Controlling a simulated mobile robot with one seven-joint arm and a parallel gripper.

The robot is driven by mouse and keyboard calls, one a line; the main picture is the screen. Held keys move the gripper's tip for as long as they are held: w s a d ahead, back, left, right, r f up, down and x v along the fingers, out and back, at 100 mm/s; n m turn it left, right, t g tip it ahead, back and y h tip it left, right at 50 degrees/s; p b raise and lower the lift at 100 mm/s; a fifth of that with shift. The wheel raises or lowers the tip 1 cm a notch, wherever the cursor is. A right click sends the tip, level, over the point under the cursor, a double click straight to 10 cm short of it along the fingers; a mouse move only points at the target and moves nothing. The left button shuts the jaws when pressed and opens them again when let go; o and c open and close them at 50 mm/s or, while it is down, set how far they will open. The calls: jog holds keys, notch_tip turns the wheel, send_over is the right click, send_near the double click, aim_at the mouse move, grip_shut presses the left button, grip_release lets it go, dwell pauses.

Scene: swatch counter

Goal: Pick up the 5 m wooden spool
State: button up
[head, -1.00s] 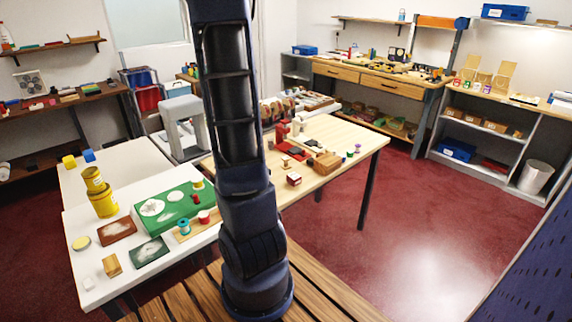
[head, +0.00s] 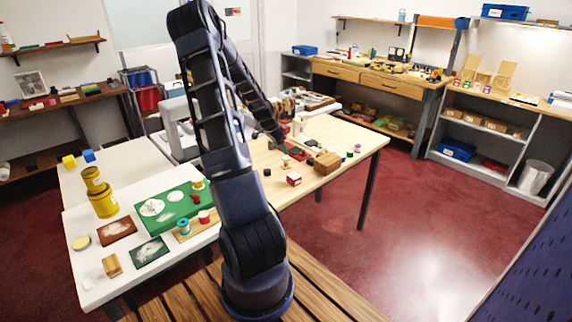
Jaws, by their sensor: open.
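I cannot tell which spool is the 5 m wooden one, as any markings are too small to read. On the white table, a teal spool (head: 184,227) and a red spool (head: 204,217) stand on a small wooden board (head: 192,233). On the pale wooden table (head: 335,133), a purple spool (head: 357,148) and a darker green one (head: 350,155) stand near the right edge. My gripper (head: 283,140), at the end of my bent arm, is over the middle of that table beside red items. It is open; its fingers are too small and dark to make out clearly.
A wooden block (head: 327,164) and a small red-and-white box (head: 294,179) stand on the wooden table. The white table (head: 85,222) holds yellow tins (head: 103,200), a green mat (head: 172,208) and dark swatches.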

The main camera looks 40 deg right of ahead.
aim_at(286, 158)
jog(key=x, duration=1.1)
jog(key=shift+r, duration=0.1)
jog(key=c, duration=1)
